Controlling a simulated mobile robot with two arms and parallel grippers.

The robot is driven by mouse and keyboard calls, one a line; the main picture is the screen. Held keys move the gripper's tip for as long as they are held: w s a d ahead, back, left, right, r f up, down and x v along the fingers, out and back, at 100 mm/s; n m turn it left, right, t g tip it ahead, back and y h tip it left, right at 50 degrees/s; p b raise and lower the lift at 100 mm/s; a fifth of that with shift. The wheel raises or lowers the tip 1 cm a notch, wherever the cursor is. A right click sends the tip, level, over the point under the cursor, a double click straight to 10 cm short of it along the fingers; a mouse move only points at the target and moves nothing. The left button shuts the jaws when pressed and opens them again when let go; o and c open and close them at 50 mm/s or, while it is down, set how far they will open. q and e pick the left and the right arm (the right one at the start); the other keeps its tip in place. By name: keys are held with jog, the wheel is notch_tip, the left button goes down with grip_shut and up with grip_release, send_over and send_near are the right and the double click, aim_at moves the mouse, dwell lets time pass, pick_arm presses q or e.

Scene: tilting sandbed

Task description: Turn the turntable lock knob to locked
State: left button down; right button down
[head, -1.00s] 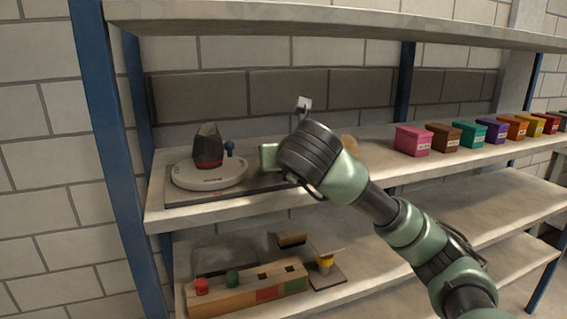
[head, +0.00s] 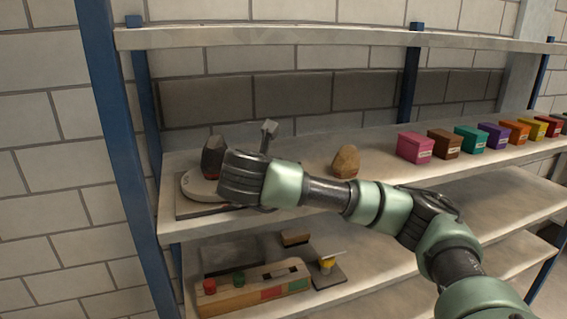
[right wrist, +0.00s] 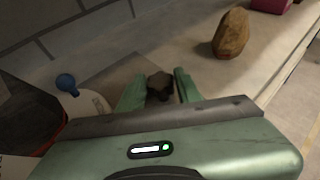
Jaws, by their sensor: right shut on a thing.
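A small dark knob (right wrist: 159,85), which looks like the lock knob, sits on the turntable's base plate (right wrist: 115,73) between the two green fingers of my right gripper (right wrist: 156,83). The gripper is shut on it. Whether the knob points to locked cannot be read. The white turntable disc (head: 190,188) carries a dark rock with a red band (head: 212,155). In the head view my right wrist hides the knob, the fingers and part of the disc. A blue ball-topped knob (right wrist: 66,82) stands by the disc in the right wrist view. My left gripper is not in view.
A brown egg-shaped stone (head: 346,161) stands on the shelf to the right, with a row of coloured boxes (head: 415,147) beyond it. A blue post (head: 112,150) bounds the left side. The lower shelf holds a wooden block with coloured knobs (head: 250,291).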

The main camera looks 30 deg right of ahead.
jog(key=c, duration=1)
grip_release()
jog(key=shift+s+a+r+p, duration=0.1)
jog(key=shift+a+r+p, duration=0.25)
jog(key=shift+p, duration=0.15)
jog(key=p+v, duration=0.1)
jog(key=p, duration=0.1)
jog(key=shift+s+a+r+p, duration=0.15)
jog(key=shift+s+r+p, duration=0.1)
jog(key=shift+r+p, duration=0.1)
jog(key=shift+s+a+p, duration=0.3)
jog(key=shift+s+a, duration=0.15)
jog(key=shift+a, duration=0.2)
jog(key=shift+s+a+r+p, duration=0.3)
jog(key=shift+s+a, duration=0.05)
jog(key=shift+s, duration=0.15)
jog(key=shift+s+a, duration=0.2)
jog(key=shift+a, duration=0.2)
jog(key=shift+b+v, duration=0.3)
jog(key=shift+v, duration=0.5)
